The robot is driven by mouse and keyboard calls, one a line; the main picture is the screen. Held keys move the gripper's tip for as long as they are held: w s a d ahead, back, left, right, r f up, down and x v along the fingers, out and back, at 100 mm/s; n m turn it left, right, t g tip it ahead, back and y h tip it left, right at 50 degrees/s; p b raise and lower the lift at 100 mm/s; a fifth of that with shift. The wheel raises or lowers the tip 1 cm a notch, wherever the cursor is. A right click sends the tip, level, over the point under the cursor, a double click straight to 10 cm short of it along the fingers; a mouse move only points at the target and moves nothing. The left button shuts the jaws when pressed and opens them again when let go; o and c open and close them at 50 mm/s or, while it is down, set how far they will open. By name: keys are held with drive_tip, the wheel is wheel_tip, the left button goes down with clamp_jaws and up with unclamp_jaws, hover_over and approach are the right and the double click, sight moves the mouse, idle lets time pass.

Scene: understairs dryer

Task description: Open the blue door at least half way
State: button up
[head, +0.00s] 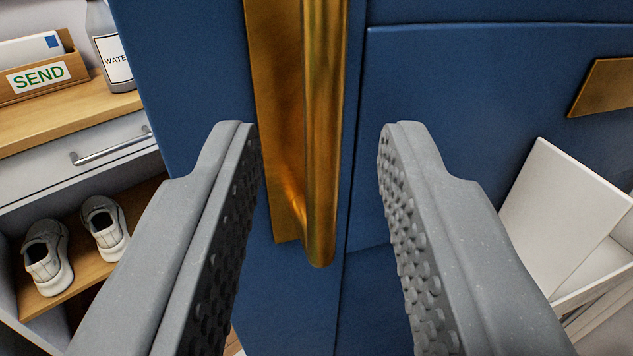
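The blue door (440,110) fills the middle and right of the head view. A vertical brass pull handle (324,130) on a brass backing plate (277,120) is fixed to it, its lower end visible and its top cut off. My gripper (318,150) is open, with one grey studded finger on each side of the handle in the picture. The left finger's tip overlaps the backing plate's edge; the right finger's tip is apart from the handle. I cannot tell whether the fingertips are level with the bar in depth or touch anything.
At left, a wooden-topped cabinet (40,123) bears a SEND box (42,77) and a WATER bottle (116,55). It has a drawer with a metal handle (110,147) and a shelf with grey shoes (105,228). At right are a brass plate (605,87) and a white open box (560,215).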

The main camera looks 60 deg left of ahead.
drive_tip(key=v, duration=0.8)
